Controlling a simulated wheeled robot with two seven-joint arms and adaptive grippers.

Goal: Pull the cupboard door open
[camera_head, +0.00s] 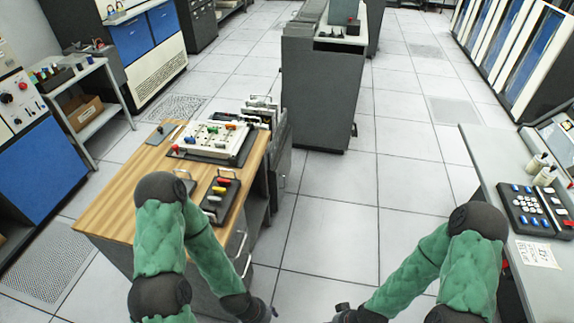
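A wooden-topped desk (115,218) stands left of centre. Its grey cupboard front (256,206) faces right, with pale bar handles (238,246) low near my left forearm. I cannot tell which panel is the cupboard door; no panel looks clearly ajar. My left gripper (268,313) is at the bottom edge, just right of the desk's near end and apart from the handles. My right gripper (340,313) is at the bottom edge, right of the left one, over the floor. Both grippers are small, dark and partly cut off, so their fingers are unclear. Nothing visible is held.
A white switch panel (213,139) and a dark box with coloured switches (219,199) sit on the desk. A grey cabinet (319,92) stands behind. A grey console desk (480,150) with a keypad (534,209) is at right. The tiled floor (395,190) between is clear.

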